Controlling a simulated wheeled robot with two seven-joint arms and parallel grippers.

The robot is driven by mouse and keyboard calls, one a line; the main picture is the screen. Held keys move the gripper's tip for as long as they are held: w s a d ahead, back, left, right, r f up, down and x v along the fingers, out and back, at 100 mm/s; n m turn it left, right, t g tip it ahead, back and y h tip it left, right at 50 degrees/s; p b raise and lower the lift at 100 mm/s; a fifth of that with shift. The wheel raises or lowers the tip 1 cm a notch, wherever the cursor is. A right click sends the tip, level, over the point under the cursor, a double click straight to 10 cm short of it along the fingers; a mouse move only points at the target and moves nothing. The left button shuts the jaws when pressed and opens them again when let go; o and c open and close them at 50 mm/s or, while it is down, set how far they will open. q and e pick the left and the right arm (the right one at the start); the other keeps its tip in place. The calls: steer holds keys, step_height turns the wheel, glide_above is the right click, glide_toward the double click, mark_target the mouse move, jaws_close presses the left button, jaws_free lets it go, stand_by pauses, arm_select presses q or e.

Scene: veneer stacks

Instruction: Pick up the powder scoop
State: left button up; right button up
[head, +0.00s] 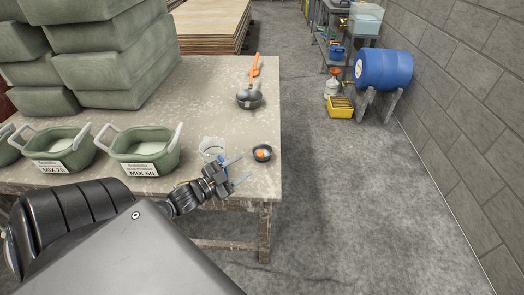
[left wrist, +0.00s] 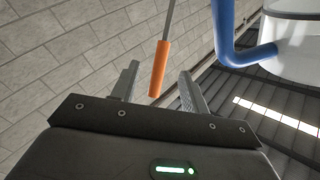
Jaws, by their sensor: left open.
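A dark scoop with a long orange handle (head: 249,97) lies near the far right of the table, its handle pointing away. A smaller dark round piece with an orange top (head: 262,153) stands near the table's right edge. Which one is the powder scoop is not clear. My left gripper (head: 238,170) is open and empty, just left of and nearer than the small piece. In the left wrist view, an orange grip on a thin grey rod (left wrist: 158,70) shows beyond and between the open fingers, apart from them. My right gripper is not in view.
Green tubs labelled MIX 20 (head: 56,148) and MIX 60 (head: 145,147) stand left. Green sacks (head: 115,68) are stacked behind. The table (head: 200,95) is clear mid-right.

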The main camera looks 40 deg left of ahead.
arm_select(q)
steer(key=w+d+p, duration=0.1)
steer(key=w+d, duration=0.1)
steer(key=w, duration=0.8)
steer(key=shift+w+r, duration=0.15)
steer(key=shift+w, duration=0.2)
jaws_close()
